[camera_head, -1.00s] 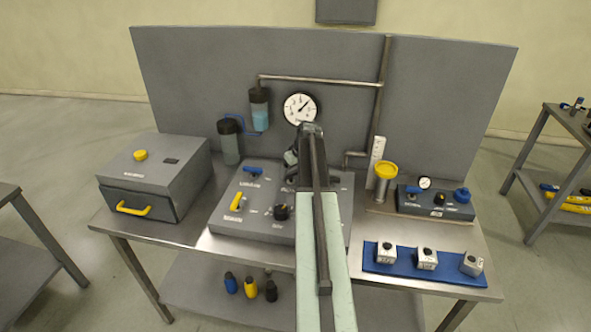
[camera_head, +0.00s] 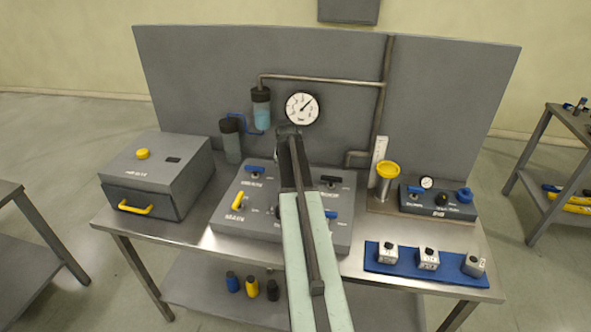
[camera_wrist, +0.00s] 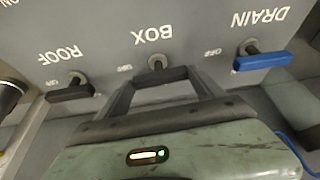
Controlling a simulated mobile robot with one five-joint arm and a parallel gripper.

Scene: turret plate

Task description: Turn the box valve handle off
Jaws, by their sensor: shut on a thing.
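In the wrist view, the black box valve handle (camera_wrist: 158,77) is a short bar on a metal stem, below the upside-down word BOX on the grey panel (camera_wrist: 105,18). The bar lies nearly level across the picture, with a small OFF mark to the left of its stem. My gripper (camera_wrist: 161,78) has a finger at each end of the bar and is shut on it. In the head view, the grey valve panel (camera_head: 228,222) stands on the bench, and my arm covers its middle, hiding the box handle and fingertips.
In the wrist view, a black ROOF handle (camera_wrist: 70,92) sits left of the box handle and a blue DRAIN handle (camera_wrist: 262,61) sits right. In the head view, a grey cabinet (camera_head: 160,165) stands left of the panel, and a yellow-topped cup (camera_head: 386,172) stands right.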

